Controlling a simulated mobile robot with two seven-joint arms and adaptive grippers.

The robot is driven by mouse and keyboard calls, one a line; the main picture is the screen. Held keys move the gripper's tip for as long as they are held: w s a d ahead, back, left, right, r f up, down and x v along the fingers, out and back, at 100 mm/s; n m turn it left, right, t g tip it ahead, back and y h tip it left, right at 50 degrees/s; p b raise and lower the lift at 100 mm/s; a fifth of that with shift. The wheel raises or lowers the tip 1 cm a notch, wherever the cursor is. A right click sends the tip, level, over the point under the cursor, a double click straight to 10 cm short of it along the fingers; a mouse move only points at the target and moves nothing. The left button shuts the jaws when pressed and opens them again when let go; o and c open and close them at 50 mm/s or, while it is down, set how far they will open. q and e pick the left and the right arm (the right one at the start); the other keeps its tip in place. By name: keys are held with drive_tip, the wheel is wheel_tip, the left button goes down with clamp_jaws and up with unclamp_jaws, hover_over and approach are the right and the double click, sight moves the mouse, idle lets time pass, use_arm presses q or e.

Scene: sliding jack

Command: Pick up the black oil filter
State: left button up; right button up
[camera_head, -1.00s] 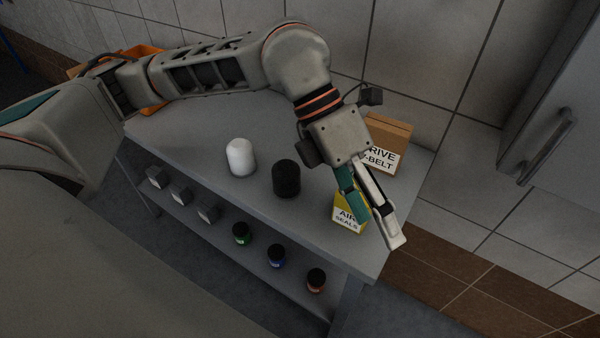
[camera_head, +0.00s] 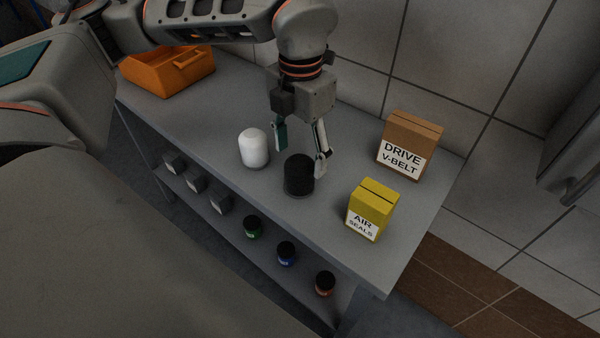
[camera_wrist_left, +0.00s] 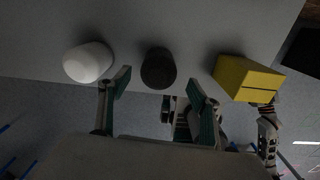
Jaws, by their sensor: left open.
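The black oil filter (camera_head: 299,177) stands upright on the grey workbench, between a white filter (camera_head: 254,149) and a yellow box. My left gripper (camera_head: 300,162) is open and empty, just behind and above the black filter, its fingers pointing down toward the bench. In the left wrist view the black filter (camera_wrist_left: 158,69) lies ahead, between the two open fingers (camera_wrist_left: 160,88) in the picture. Whether a finger touches it I cannot tell. My right gripper is not clearly seen in either view.
The yellow air seals box (camera_head: 371,210) and the cardboard drive V-belt box (camera_head: 409,146) stand to the right. An orange bin (camera_head: 167,72) is at the back left. Jars and small grey blocks sit on the lower shelf. The bench (camera_head: 340,262) is bare near its front right edge.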

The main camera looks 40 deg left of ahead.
sight(300, 160)
use_arm(q)
wheel_tip(300, 160, down, 4)
drive_tip(key=shift+w+a+r, duration=0.1)
drive_tip(key=shift+a+r, duration=0.05)
drive_tip(key=shift+r, duration=0.05)
drive_tip(key=c, duration=1.4)
drive_tip(key=shift+c, duration=0.2)
drive_tip(key=shift+r, duration=0.15)
